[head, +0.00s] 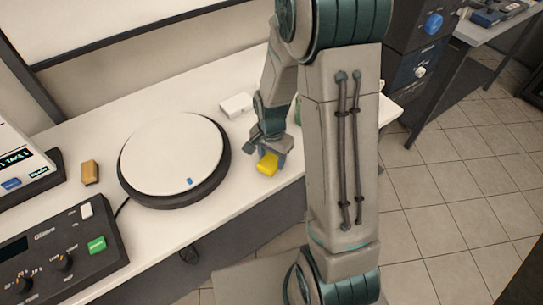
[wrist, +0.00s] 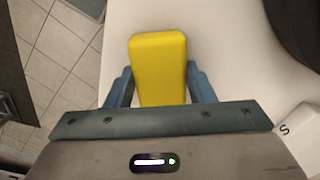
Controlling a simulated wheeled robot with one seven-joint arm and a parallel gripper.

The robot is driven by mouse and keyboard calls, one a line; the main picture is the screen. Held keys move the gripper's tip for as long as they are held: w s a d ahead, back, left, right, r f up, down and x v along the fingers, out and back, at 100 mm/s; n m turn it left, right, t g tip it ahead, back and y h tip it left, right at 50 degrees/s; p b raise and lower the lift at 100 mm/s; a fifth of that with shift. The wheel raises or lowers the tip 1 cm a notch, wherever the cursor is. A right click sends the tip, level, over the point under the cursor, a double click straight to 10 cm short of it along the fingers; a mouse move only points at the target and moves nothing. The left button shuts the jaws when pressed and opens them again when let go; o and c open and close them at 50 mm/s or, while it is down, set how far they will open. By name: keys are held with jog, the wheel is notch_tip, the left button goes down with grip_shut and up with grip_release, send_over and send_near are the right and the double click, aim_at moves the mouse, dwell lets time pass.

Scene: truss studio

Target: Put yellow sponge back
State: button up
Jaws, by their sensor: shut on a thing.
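The yellow sponge (head: 267,164) is a small rounded block near the front edge of the white table, to the right of the round turntable. My gripper (head: 266,152) is above it and shut on it. In the wrist view the sponge (wrist: 158,70) stands out between the two blue fingers of my gripper (wrist: 158,88), one on each side. I cannot tell whether the sponge touches the table top.
The white round turntable (head: 172,153) with a dark rim fills the table's middle. A tan block (head: 90,172) and dark control boxes (head: 60,255) lie to its left. A white box (head: 237,105) is behind my gripper. Bare white table (head: 225,215) shows between turntable and front edge.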

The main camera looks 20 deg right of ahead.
aim_at(271, 159)
jog(key=shift+f, duration=0.2)
jog(key=o, duration=0.9)
jog(key=shift+o, duration=0.2)
notch_tip(271, 159, up, 12)
jog(key=f, duration=0.1)
jog(key=s+r+n+t, duration=0.2)
jog(key=s+r+n, duration=0.7)
jog(key=s, duration=0.4)
jog(key=shift+s+r+n+t, duration=0.3)
jog(key=shift+s+r+t, duration=0.1)
jog(key=shift+r, duration=0.15)
